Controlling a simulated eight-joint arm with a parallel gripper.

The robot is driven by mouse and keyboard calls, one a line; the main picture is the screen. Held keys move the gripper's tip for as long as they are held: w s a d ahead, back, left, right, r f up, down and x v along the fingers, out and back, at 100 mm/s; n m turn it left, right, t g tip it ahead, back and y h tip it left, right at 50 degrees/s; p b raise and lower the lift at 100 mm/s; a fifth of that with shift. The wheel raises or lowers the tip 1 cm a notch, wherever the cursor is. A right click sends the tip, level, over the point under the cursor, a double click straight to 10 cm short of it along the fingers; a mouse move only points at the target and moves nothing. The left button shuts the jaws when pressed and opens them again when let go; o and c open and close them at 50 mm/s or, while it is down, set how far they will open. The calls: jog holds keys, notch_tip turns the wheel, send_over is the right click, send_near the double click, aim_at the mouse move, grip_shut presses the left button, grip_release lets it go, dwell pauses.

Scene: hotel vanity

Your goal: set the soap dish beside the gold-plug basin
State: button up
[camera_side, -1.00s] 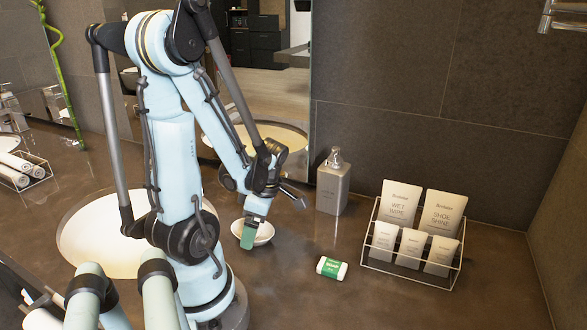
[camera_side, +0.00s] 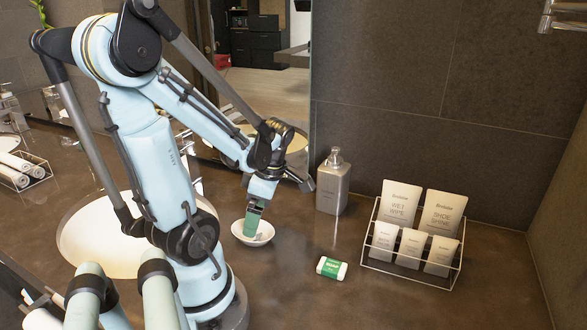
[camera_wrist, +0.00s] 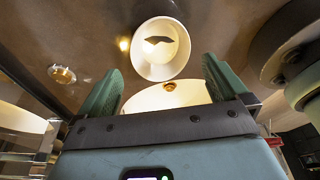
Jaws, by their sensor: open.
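The soap dish, a small white round bowl (camera_side: 265,237), stands upright on the brown counter in the side view. My gripper (camera_side: 250,230) points down at it, with its green fingers over or just inside the near-left rim; contact is unclear. In the wrist view the dish (camera_wrist: 146,69) appears ahead, between my open fingers (camera_wrist: 162,66). A large white basin (camera_side: 100,240) lies left of the dish, partly hidden by my arm. Its plug is hidden in the side view. In the wrist view a small gold round piece (camera_wrist: 170,87) shows against a cream curved surface.
A green-and-white soap bar (camera_side: 332,268) lies right of the dish. A grey dispenser (camera_side: 332,187) stands behind it. A wire rack of tubes (camera_side: 411,262) stands further right. Rolled towels (camera_side: 15,170) lie at far left. The front right counter is clear.

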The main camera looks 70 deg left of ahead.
jog(key=v, duration=0.8)
jog(key=w+d+m+t, duration=0.5)
jog(key=d+m, duration=0.3)
jog(key=m, duration=0.7)
jog(key=w+d+m+t+h, duration=0.1)
jog(key=w+d+m+t, duration=0.3)
jog(key=m, duration=1.1)
jog(key=shift+w+d+r+t, duration=0.4)
jog(key=shift+w+d, duration=1.3)
jog(key=shift+d, duration=0.35)
